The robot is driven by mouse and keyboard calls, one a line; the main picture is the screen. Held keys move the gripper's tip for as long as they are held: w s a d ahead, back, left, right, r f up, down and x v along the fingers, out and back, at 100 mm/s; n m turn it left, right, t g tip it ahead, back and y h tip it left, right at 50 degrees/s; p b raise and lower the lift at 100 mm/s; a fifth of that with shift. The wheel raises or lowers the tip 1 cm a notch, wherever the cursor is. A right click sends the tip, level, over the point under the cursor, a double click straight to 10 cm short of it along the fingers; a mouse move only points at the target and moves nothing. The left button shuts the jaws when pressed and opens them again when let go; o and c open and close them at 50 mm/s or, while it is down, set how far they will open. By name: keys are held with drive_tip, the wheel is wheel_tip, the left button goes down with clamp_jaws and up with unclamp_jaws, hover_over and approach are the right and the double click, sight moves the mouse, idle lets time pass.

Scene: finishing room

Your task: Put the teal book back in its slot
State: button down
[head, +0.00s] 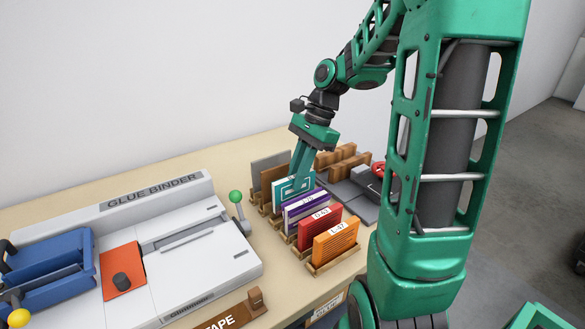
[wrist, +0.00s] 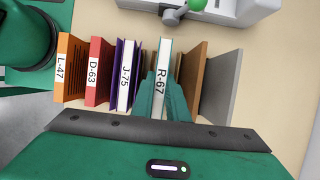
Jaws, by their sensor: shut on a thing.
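The teal book (head: 281,196), with a white spine label R-67 (wrist: 162,62), stands upright in line with the other books of the wooden rack (head: 318,269). It is between the purple book J-75 (head: 304,208) and a brown board (wrist: 192,75). My gripper (head: 298,178) reaches down from above and is shut on the teal book. In the wrist view its two teal fingers (wrist: 162,98) lie on either side of the book. The book's lower edge is hidden, so I cannot tell whether it touches the slot bottom.
The red book D-63 (head: 320,228) and orange book L-47 (head: 336,243) stand nearer in the rack. A grey board (wrist: 221,85) stands past the brown one. The glue binder (head: 190,240) and a green-knobbed lever (head: 236,197) are left of the rack.

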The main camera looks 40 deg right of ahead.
drive_tip(key=shift+f, duration=1.1)
drive_tip(key=shift+s+f, duration=0.1)
drive_tip(key=shift+f, duration=0.55)
idle(0.9)
drive_tip(key=c, duration=2)
unclamp_jaws()
drive_tip(key=shift+v, duration=5.5)
